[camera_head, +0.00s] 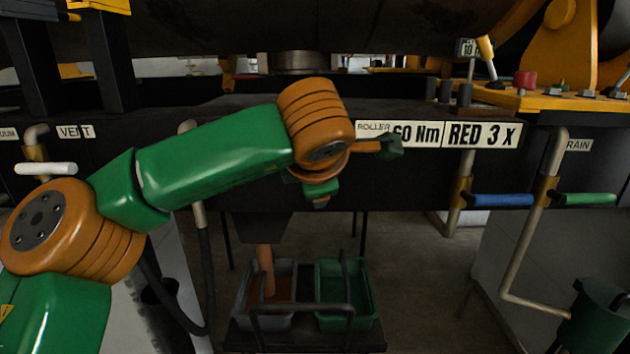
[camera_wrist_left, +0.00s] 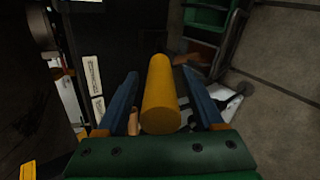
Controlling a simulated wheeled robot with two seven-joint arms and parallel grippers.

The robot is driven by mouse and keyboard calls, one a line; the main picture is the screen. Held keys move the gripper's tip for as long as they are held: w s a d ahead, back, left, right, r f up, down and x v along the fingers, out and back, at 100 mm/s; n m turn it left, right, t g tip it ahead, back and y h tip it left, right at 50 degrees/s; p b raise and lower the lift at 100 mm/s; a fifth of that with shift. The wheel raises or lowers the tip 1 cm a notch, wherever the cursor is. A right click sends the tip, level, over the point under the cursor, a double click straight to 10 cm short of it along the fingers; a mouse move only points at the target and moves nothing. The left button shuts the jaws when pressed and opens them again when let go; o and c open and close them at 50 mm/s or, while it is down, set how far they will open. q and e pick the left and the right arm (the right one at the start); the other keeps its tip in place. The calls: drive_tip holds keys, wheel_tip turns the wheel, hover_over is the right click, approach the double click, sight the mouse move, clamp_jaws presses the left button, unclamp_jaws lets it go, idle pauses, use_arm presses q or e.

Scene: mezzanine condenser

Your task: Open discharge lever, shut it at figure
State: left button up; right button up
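My left gripper (camera_wrist_left: 160,72) has its two blue fingers apart in the left wrist view. A yellow cylindrical handle (camera_wrist_left: 160,100) stands between them, with a visible gap on each side. I take it for the lever's grip, but cannot confirm this. In the head view my left arm hides most of this area, and only a small part of the gripper (camera_head: 318,199) shows below the wrist. A brown-orange column (camera_head: 266,266) hangs from the dark chute (camera_head: 256,226) down into the grey bin (camera_head: 246,318). My right gripper is not in view.
A green bin (camera_head: 366,308) stands right of the grey one. A small display (camera_head: 467,47) appears to read 10. Blue (camera_head: 503,200) and green (camera_head: 589,199) handles and bent pipes (camera_head: 540,230) stand at right.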

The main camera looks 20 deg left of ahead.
use_arm(q)
drive_tip(key=shift+s, duration=0.1)
drive_tip(key=b+v, duration=0.1)
drive_tip(key=v, duration=0.6)
idle(5.0)
